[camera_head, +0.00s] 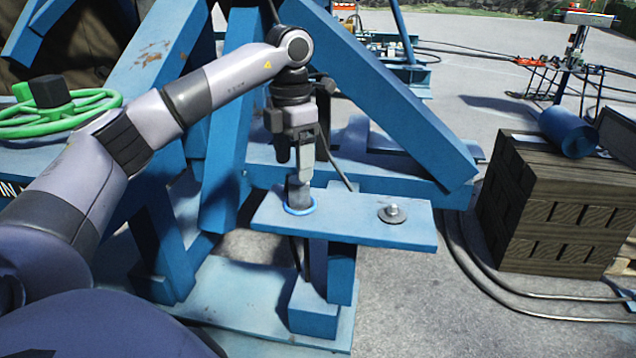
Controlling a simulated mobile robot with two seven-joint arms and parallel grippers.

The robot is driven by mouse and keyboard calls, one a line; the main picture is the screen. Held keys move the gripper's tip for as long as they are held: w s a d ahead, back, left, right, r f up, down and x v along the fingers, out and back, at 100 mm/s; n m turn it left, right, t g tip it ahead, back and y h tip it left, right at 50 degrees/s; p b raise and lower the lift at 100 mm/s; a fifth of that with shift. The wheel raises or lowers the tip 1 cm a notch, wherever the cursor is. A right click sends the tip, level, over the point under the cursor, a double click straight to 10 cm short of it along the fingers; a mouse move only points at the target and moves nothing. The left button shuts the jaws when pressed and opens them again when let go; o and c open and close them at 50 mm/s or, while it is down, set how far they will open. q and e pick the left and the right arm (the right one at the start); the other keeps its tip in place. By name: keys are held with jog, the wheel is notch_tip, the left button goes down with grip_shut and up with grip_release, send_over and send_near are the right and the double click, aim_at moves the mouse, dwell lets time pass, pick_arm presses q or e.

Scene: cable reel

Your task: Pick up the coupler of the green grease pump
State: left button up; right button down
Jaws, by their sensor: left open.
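My left gripper (297,163) points down, open, above the blue shelf (350,228) on the blue frame. Directly below its fingers a dark grey cylindrical piece (298,193) stands upright in a blue ring (299,209); it looks like the coupler. The fingers overlap its top in the picture, and I cannot tell whether they touch it. A green wheel-shaped part (60,112) with a dark block on it is at the far left; I cannot tell whether it belongs to the grease pump. My right gripper is not in view.
A metal fitting on a round washer (392,213) sits on the shelf to the right. Slanted blue beams (400,105) rise behind the gripper. A thin dark hose or cable (337,172) runs close behind it. A stack of dark timber (555,205) stands at the right.

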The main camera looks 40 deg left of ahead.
aim_at(299, 188)
pick_arm(q)
jog(key=shift+w, duration=0.15)
jog(key=shift+f, duration=0.4)
jog(key=f, duration=0.5)
jog(key=shift+w+d+f+b, duration=0.1)
jog(key=shift+d+f+b, duration=0.15)
jog(key=shift+d+b, duration=0.1)
jog(key=shift+f, duration=0.35)
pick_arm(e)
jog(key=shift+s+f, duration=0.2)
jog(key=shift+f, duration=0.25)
pick_arm(q)
jog(key=c, duration=1.1)
jog(key=shift+c, duration=0.2)
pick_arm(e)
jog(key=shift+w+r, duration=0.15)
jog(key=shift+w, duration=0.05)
pick_arm(q)
jog(key=shift+r, duration=0.15)
